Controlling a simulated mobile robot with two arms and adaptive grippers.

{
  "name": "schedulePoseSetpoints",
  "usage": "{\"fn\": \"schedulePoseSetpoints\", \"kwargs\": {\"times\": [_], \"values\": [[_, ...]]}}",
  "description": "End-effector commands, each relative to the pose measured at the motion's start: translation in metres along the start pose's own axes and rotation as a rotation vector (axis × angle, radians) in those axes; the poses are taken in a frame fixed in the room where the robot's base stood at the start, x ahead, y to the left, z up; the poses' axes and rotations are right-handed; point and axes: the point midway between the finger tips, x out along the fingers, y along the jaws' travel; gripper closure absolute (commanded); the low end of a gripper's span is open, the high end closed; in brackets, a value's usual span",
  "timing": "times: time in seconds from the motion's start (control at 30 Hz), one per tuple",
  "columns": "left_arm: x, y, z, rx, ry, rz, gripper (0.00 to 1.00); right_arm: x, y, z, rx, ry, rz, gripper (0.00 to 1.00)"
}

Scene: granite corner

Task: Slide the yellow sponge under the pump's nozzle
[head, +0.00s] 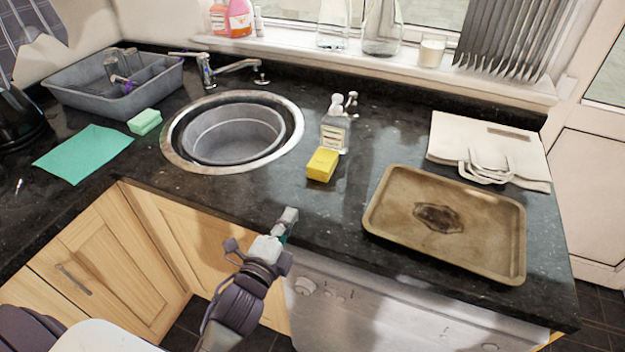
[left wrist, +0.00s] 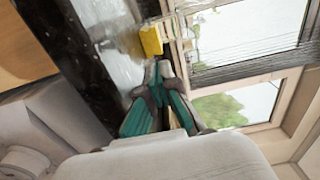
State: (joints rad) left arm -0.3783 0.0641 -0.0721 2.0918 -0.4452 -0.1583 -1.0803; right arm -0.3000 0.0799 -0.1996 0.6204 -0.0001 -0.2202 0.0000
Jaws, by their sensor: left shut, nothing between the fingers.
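The yellow sponge (head: 322,164) lies on the dark granite counter, right of the sink and just in front of the pump bottle (head: 335,132). The bottle is clear with a pale label and stands upright; its pump nozzle (head: 351,99) is at the top. I cannot tell whether the sponge touches the bottle. My left gripper (head: 289,216) is shut and empty at the counter's front edge, nearer to me than the sponge and apart from it. In the left wrist view the sponge (left wrist: 151,40) shows beyond the shut fingertips (left wrist: 164,66). My right gripper is not in view.
A round sink (head: 232,130) with a tap (head: 208,72) is left of the sponge. A brown baking tray (head: 376,212) lies to the right, with a folded cloth bag (head: 480,140) behind it. A green sponge (head: 145,121) and green cloth (head: 83,154) lie at left.

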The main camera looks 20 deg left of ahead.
Motion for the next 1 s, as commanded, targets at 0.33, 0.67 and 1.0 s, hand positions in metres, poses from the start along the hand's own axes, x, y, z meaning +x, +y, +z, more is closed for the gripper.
{"fn": "schedulePoseSetpoints", "kwargs": {"times": [0.33,0.67,1.0], "values": [[0.047,-0.004,0.000,0.018,-0.001,-0.006,1.00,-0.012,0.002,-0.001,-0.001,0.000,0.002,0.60],[0.113,-0.003,0.000,0.018,-0.001,-0.003,1.00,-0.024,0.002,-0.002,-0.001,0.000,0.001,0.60],[0.139,-0.001,0.000,0.017,0.000,-0.003,1.00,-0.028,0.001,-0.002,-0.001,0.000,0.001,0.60]]}}
